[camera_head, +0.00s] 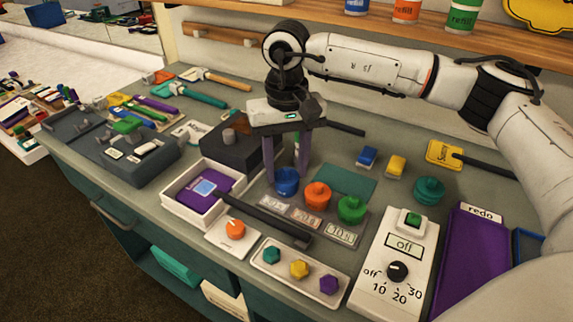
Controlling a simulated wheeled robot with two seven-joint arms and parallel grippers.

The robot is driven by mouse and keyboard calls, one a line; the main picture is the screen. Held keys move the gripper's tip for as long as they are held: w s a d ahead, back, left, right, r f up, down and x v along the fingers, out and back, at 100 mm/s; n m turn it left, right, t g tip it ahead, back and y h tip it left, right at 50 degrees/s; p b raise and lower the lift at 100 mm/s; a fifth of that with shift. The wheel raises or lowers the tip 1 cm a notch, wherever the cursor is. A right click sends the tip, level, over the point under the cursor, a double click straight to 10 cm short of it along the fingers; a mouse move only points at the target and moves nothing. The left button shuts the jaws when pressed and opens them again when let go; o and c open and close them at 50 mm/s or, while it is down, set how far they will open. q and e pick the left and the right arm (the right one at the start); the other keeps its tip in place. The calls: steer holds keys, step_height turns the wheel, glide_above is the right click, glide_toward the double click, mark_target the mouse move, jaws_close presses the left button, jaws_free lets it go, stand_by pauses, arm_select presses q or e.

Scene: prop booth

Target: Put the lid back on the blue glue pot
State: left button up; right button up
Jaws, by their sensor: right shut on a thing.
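The blue glue pot (287,186) stands at the left end of a row with an orange pot (318,196) and a green pot (351,209). My right gripper (287,176) points down over the blue pot, one finger on each side of its top. It is shut on a blue piece at the pot's top, which looks like the lid. The fingers partly hide it, and I cannot tell whether the lid is fully seated. My left gripper is not in view.
A teal pot-like object (429,190) stands to the right, near a timer box (398,262). A white tray with a purple item (205,190) and a dark bar (265,222) are close by on the left. A shelf (400,20) runs behind.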

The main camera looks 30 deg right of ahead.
steer(key=o, duration=1.6)
steer(key=shift+r, duration=0.15)
steer(key=shift+r+p, duration=2.2)
steer(key=shift+r, duration=1.25)
jaws_close()
